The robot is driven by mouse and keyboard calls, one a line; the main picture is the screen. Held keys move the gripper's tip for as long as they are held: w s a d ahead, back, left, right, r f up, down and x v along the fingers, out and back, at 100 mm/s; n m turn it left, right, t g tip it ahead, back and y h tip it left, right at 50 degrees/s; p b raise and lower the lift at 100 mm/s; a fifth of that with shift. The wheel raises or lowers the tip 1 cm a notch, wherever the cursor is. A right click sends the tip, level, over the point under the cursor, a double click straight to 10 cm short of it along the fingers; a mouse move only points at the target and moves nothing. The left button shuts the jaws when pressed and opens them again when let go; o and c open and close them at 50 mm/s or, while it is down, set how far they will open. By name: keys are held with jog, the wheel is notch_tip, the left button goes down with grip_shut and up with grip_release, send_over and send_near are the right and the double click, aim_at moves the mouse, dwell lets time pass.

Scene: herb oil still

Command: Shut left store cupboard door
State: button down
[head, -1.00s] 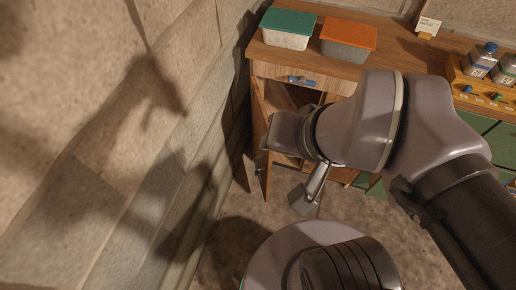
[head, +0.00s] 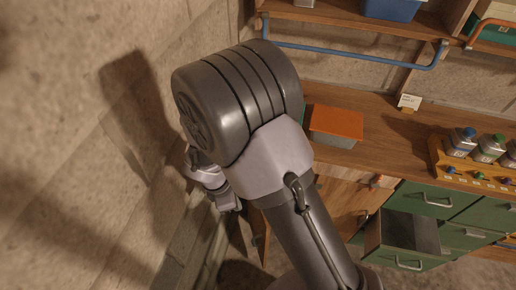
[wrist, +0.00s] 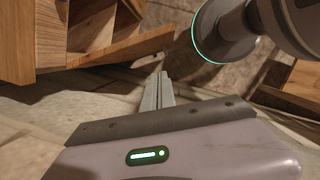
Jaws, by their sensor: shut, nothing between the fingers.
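The left store cupboard door (wrist: 125,47) stands open in the wrist view, seen nearly edge-on as a wooden board jutting out from the cupboard. A small pale handle (wrist: 148,60) shows on its face nearest me. The cupboard's wooden interior (wrist: 92,25) is visible at upper left. My gripper (wrist: 161,78) is shut and empty, with its fingers pointing towards the handle side of the door; I cannot tell whether they touch it. In the head view my arm hides most of the door; only a strip of it (head: 260,235) shows low beside the arm.
A stone wall (head: 60,140) runs close along the left. An open green drawer (head: 402,232) sticks out to the right of my arm. The worktop holds an orange-lidded box (head: 337,123) and a bottle rack (head: 470,168). A blue rail (head: 350,53) runs above.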

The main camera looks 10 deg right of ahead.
jog(key=d+f+b, duration=0.6)
jog(key=f, duration=0.5)
jog(key=shift+w+n, duration=0.35)
jog(key=shift+n, duration=0.05)
jog(key=shift+d, duration=0.1)
